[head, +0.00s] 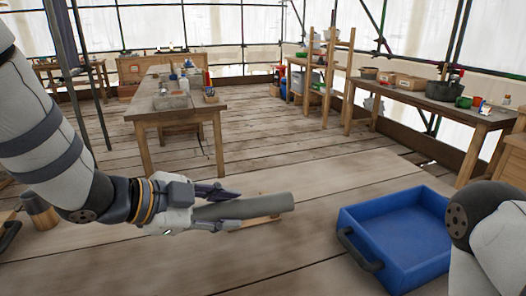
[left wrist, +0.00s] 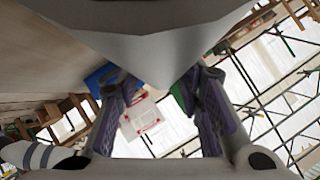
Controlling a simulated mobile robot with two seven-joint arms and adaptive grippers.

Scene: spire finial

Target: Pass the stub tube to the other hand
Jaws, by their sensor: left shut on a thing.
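The stub tube (head: 252,205) is a grey cylinder lying roughly level in the head view, its free end pointing right. My left gripper (head: 218,204) is shut on its left part, with one dark finger on the far side and one on the near side.
A blue tray (head: 425,268) with a dark handle sits on the near worktop (head: 310,215), right of the tube. A thin wooden piece (head: 262,221) shows just beneath the tube. The worktop between tube and tray looks clear. Wooden benches (head: 215,108) stand farther back.

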